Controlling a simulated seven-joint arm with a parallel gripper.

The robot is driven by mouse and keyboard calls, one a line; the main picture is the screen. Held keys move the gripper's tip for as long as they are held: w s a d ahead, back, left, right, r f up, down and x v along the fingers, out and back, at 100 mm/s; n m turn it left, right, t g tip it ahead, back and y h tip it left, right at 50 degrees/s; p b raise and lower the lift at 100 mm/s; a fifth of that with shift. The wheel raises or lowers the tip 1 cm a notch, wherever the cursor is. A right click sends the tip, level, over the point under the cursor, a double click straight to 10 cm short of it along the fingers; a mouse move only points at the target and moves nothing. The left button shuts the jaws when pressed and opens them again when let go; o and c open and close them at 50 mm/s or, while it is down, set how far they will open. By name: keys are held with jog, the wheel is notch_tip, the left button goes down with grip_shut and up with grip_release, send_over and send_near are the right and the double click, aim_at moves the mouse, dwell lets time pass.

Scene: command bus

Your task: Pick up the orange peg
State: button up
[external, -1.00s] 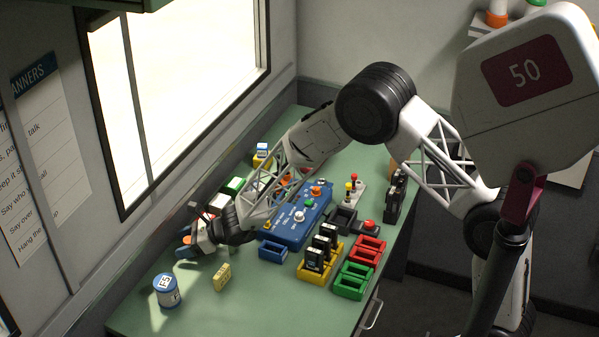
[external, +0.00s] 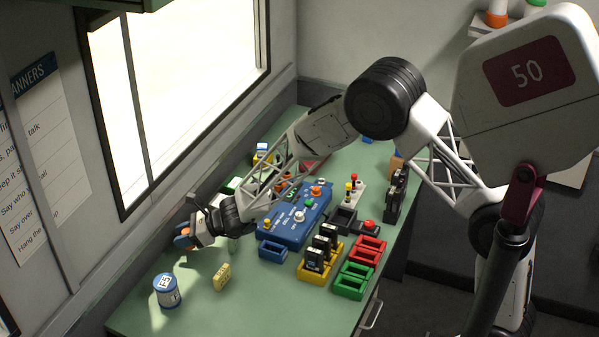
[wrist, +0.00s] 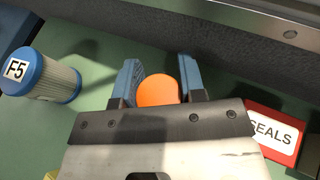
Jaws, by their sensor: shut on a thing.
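The orange peg (wrist: 158,91) shows in the wrist view as a round orange top between two blue fingers. My gripper (wrist: 158,72) is shut on it, with one finger on each side. In the external view, my gripper (external: 184,242) is at the left end of the arm, over the far left of the green bench, near the window wall. A small patch of the orange peg (external: 184,231) shows there between the fingers. The lower part of the peg is hidden in both views. The gripper looks raised above the bench top.
A blue-capped F5 canister (external: 167,290) and a yellow block (external: 222,277) stand in front of the gripper. A blue control box (external: 283,228), a blue tray (external: 272,250) and red and green trays lie to the right. A red SEALS box (wrist: 272,135) is close by.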

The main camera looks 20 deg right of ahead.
jog(key=shift+r, duration=3.45)
